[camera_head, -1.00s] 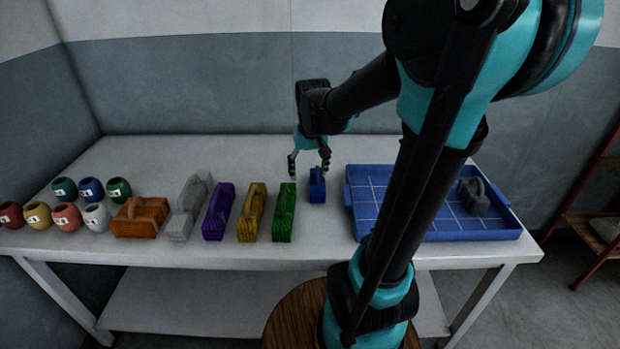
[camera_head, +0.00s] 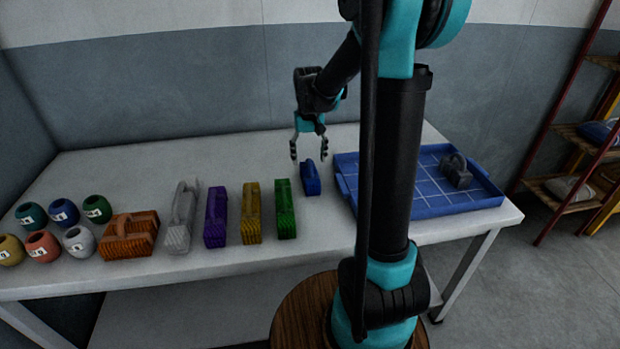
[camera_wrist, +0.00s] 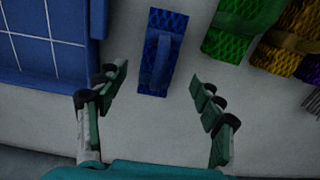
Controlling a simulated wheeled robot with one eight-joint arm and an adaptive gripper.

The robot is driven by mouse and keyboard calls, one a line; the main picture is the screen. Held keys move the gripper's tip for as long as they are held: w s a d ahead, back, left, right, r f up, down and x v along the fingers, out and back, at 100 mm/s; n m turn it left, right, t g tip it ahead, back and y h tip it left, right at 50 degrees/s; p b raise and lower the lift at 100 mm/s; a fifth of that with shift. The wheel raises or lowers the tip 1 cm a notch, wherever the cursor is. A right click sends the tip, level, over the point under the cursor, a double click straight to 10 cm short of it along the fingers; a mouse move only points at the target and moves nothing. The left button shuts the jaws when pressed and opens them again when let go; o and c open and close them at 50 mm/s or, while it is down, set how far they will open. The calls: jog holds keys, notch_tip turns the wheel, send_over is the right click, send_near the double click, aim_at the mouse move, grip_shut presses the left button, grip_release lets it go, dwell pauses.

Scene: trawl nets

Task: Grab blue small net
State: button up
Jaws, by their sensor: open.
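The small blue net (camera_head: 310,180) is a blue block with a handle. It lies on the white table between the green net (camera_head: 285,208) and the blue tray (camera_head: 425,213). My gripper (camera_head: 309,153) is open and empty above it, near its far end. In the wrist view the small blue net (camera_wrist: 173,58) lies beyond and between the two spread fingertips of my gripper (camera_wrist: 158,76), apart from both. Its handle runs lengthwise along its top.
Purple (camera_head: 215,219), yellow (camera_head: 251,212), grey (camera_head: 181,218) and orange (camera_head: 129,236) nets stand in a row to the left. Several numbered pots (camera_head: 63,212) stand at the far left. A dark grey net (camera_head: 456,171) is in the tray. Shelves (camera_head: 580,150) stand at the right.

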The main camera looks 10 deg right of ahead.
aim_at(310, 173)
jog(key=shift+s+f, duration=0.1)
jog(key=shift+f, duration=3.55)
jog(key=shift+c, duration=0.5)
jog(key=c, duration=1.2)
jog(key=shift+r, duration=0.15)
